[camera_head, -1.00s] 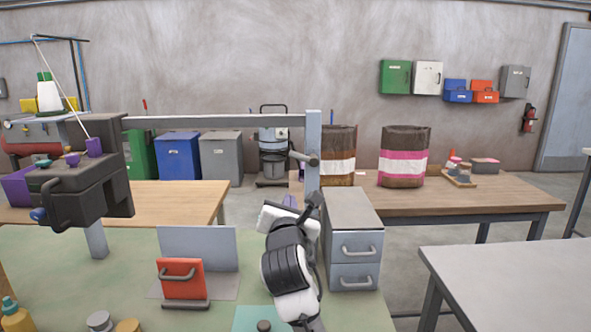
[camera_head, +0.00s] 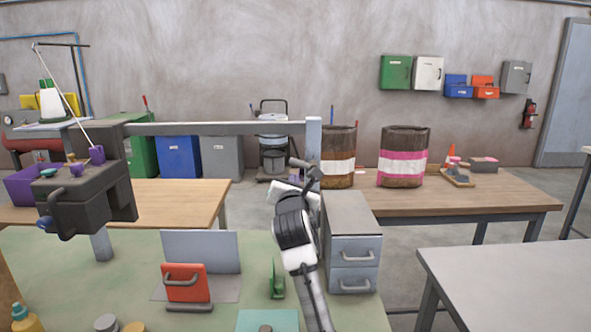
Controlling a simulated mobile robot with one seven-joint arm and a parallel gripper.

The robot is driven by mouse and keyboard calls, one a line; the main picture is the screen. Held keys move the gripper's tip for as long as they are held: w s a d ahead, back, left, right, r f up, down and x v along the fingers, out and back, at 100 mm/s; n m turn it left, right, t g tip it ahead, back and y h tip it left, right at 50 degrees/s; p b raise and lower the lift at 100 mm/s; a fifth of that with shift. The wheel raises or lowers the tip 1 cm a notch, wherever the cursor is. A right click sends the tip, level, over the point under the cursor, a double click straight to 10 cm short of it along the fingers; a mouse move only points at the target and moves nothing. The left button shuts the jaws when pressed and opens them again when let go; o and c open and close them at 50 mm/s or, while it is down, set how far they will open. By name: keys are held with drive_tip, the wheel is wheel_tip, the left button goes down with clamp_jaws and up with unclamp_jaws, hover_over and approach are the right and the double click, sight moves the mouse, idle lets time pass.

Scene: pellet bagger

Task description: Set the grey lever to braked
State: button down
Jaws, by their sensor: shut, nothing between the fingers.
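The grey lever (camera_head: 299,162) is a short dark-grey bar on the upright post (camera_head: 314,140) at the middle of the picture, pointing left and slightly up from it. My gripper (camera_head: 311,183) is just below the lever, in front of the post. Its fingers are small and dark here, shut and empty. I cannot tell whether they touch the lever. My white and black wrist hides the lower part of the post. No marking for the lever's positions is readable.
A grey drawer cabinet (camera_head: 351,215) stands close to the right of my arm. A red handled block (camera_head: 184,283) and a small green piece (camera_head: 277,280) are on the green bench (camera_head: 120,275) to the left. A dark sewing head (camera_head: 85,195) hangs at the left.

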drive_tip(key=shift+w+d+r, duration=0.15)
drive_tip(key=shift+d+r, duration=0.1)
drive_tip(key=shift+r, duration=0.5)
